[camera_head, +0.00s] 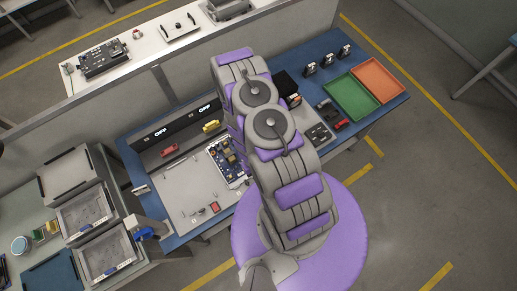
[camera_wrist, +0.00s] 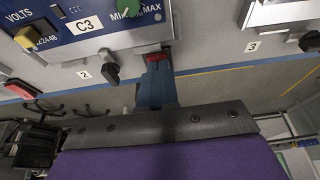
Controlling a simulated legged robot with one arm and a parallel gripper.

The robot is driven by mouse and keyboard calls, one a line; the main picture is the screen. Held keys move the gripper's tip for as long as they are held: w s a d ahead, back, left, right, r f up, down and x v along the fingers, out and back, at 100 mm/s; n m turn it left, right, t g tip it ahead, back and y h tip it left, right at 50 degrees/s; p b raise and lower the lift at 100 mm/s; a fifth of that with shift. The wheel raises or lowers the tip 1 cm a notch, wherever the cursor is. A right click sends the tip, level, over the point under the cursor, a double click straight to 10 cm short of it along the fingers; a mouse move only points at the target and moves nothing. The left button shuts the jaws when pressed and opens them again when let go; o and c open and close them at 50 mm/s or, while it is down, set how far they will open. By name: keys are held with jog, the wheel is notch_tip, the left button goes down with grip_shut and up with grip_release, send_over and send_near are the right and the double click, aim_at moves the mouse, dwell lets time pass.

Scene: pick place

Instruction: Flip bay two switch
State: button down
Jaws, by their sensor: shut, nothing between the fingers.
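In the wrist view, a panel edge carries a label "2" (camera_wrist: 84,74), with a small black switch-like lever (camera_wrist: 112,73) just right of it. A red block-shaped part (camera_wrist: 157,57) sits farther right on the same edge, between the labels "2" and "3". My gripper (camera_wrist: 156,68) is shut and empty, its blue fingers reaching up to the red part. They overlap its lower edge in the picture; I cannot tell whether they touch. In the head view my arm hides the gripper and part of the bench.
A blue unit marked "C3" (camera_wrist: 87,27) with a green knob (camera_wrist: 129,8) is above. A label "3" (camera_wrist: 252,46) is right. In the head view, "OFF" displays (camera_head: 160,132) stand left of my arm; green (camera_head: 350,96) and orange (camera_head: 378,80) trays lie right.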

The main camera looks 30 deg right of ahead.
jog(key=shift+a+r, duration=0.1)
jog(key=shift+w+r, duration=0.35)
jog(key=shift+r, duration=0.2)
jog(key=shift+w+r+b, duration=0.1)
jog(key=shift+r+b, duration=0.3)
jog(key=shift+r, duration=0.3)
jog(key=shift+w+r, duration=0.3)
jog(key=shift+r, duration=0.3)
jog(key=b+v, duration=0.2)
jog(key=v, duration=1.1)
jog(key=shift+w, duration=0.1)
jog(key=s+f+b, duration=0.1)
jog(key=s+b, duration=0.1)
jog(key=b, duration=0.1)
jog(key=s+f+b, duration=0.1)
jog(key=b, duration=0.2)
jog(key=shift+s+f+b, duration=0.3)
jog(key=shift+s+f, duration=0.05)
